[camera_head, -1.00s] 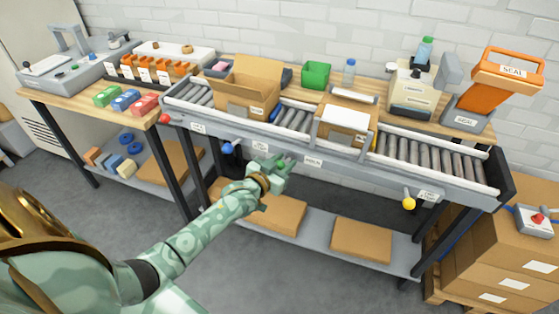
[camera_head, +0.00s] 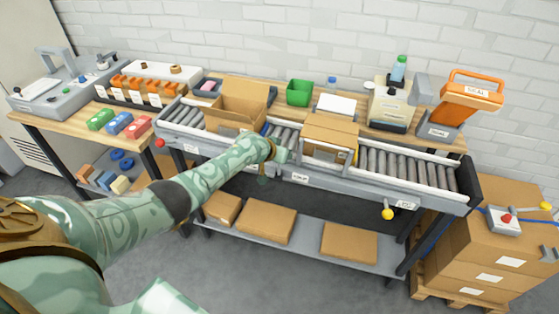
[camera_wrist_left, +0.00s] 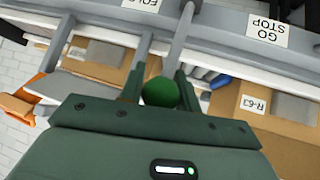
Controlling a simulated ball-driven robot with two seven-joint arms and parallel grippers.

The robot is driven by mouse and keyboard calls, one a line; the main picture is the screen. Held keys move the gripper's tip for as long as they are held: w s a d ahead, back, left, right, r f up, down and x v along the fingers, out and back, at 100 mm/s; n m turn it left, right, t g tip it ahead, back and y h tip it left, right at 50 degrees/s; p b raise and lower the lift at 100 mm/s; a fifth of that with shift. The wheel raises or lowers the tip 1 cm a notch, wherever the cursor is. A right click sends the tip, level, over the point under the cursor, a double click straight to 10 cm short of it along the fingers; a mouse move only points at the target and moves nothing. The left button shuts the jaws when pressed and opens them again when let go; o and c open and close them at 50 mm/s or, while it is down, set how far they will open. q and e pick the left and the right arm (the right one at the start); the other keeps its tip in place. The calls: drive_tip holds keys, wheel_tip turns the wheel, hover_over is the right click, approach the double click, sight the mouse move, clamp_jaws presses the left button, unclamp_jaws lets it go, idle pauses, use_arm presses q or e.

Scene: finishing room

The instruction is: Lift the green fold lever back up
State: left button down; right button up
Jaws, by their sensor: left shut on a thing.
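My left gripper (camera_head: 277,152) is at the front rail of the roller conveyor (camera_head: 400,172), just left of the framed box (camera_head: 330,130). In the left wrist view, the green ball knob (camera_wrist_left: 160,92) of the fold lever sits between the two fingers of that gripper (camera_wrist_left: 160,95), which are shut on it. A grey lever bar (camera_wrist_left: 180,35) runs near the knob toward the rail with the FOLD label (camera_wrist_left: 140,4). In the head view, my gripper mostly hides the lever. A white panel (camera_head: 337,104) stands at the back of the framed box. My right gripper is out of view.
An open carton (camera_head: 237,108) stands on the rollers to the left. The rail has a red knob (camera_head: 160,143) and a yellow knob (camera_head: 388,214). An orange SEAL unit (camera_head: 470,98) stands at right. A control box (camera_head: 503,220) sits on stacked cartons.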

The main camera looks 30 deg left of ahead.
use_arm(q)
drive_tip(key=shift+w+a+b, duration=0.2)
drive_tip(key=shift+w+b, duration=0.1)
drive_tip(key=shift+w, duration=0.25)
drive_tip(key=c, duration=1)
unclamp_jaws()
drive_tip(key=shift+w+f, duration=0.1)
drive_tip(key=shift+c, duration=0.2)
drive_tip(key=shift+w, duration=0.1)
drive_tip(key=p+v, duration=0.9)
drive_tip(key=v, duration=0.7)
drive_tip(key=shift+s, duration=0.2)
